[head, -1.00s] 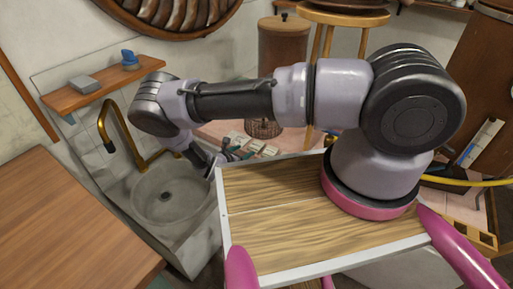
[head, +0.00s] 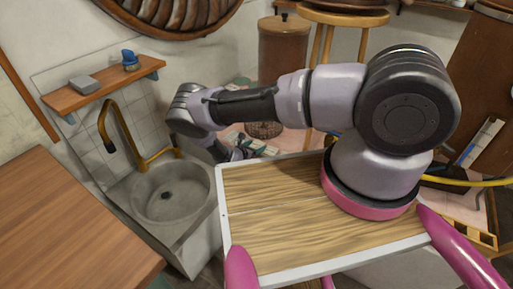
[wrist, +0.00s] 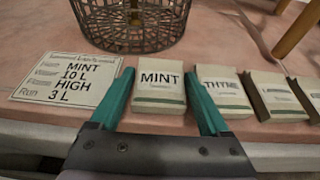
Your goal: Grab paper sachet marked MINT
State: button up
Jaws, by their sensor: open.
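The paper sachet marked MINT (wrist: 159,92) is a small cream packet with dark lettering. In the wrist view it lies on a pinkish surface between the two teal fingers of my gripper (wrist: 160,100). The fingers are open, one on each side of the sachet, with a small gap visible on the right. I cannot tell how high the fingertips are above the surface. In the head view my gripper (head: 240,151) is small and partly hidden by my arm near the sachets, and the MINT label cannot be read there.
A printed card (wrist: 68,80) lies to the left. A wire basket (wrist: 128,24) stands behind. The pink surface (wrist: 215,50) ends at a front edge.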

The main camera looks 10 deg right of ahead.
jog(key=c, duration=1)
jog(key=shift+o, duration=0.2)
jog(key=shift+r, duration=0.1)
